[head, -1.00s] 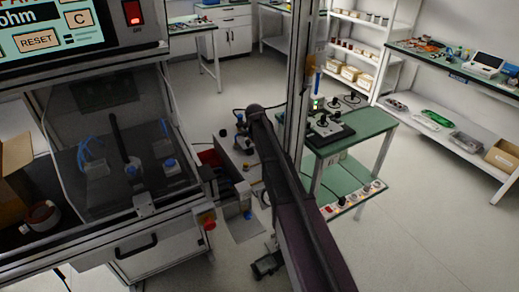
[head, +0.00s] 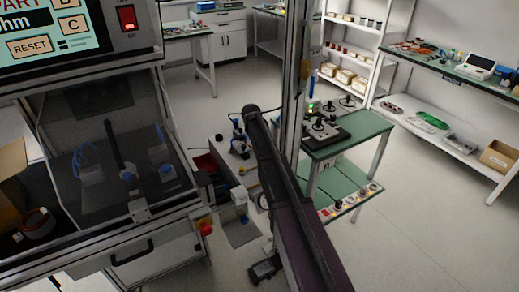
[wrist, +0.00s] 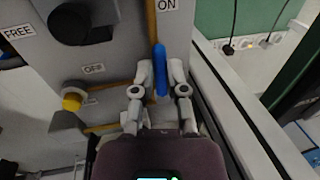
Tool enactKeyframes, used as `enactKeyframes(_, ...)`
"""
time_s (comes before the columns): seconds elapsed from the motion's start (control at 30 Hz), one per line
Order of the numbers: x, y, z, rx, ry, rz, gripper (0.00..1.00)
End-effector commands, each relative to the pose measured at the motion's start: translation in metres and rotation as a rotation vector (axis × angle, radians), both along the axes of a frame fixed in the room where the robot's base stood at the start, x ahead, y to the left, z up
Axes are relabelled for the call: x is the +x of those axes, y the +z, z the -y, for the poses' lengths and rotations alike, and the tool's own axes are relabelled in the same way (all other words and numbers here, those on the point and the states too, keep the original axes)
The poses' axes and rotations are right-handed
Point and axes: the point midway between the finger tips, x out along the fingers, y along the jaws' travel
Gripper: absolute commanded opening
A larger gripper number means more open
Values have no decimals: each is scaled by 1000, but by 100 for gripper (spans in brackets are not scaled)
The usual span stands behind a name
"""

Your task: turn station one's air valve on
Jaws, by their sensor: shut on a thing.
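The air valve's blue lever (wrist: 160,70) is in the wrist view, standing nearly upright in the picture. Its upper end is just below the ON label (wrist: 167,5). The OFF label (wrist: 93,69) is on the panel to its left. My gripper (wrist: 160,80) is shut on the lever, one finger on each side. The lever's pivot is not clearly visible. In the head view my arm hangs in front of the panel area, and the lever and fingers cannot be made out clearly.
A black knob (wrist: 85,22) and a yellow knob (wrist: 73,100) stick out left of my gripper. A pale frame rail (wrist: 235,110) runs close on the right. In the head view a green-topped cart (head: 350,135) stands to the right, with open floor beyond.

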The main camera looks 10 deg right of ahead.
Motion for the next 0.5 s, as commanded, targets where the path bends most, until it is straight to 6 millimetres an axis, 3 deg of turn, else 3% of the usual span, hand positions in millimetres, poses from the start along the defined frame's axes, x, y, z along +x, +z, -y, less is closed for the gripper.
enactKeyframes(0.23, 0, 0, 1, -1, -2, 0, 0)
enactKeyframes(0.27, 0, 0, 1, -1, -2, 0, 24)
enactKeyframes(0.37, 0, 0, 1, -1, -1, 0, 52)
enactKeyframes(0.5, 0, 0, 0, 0, 0, 0, 52)
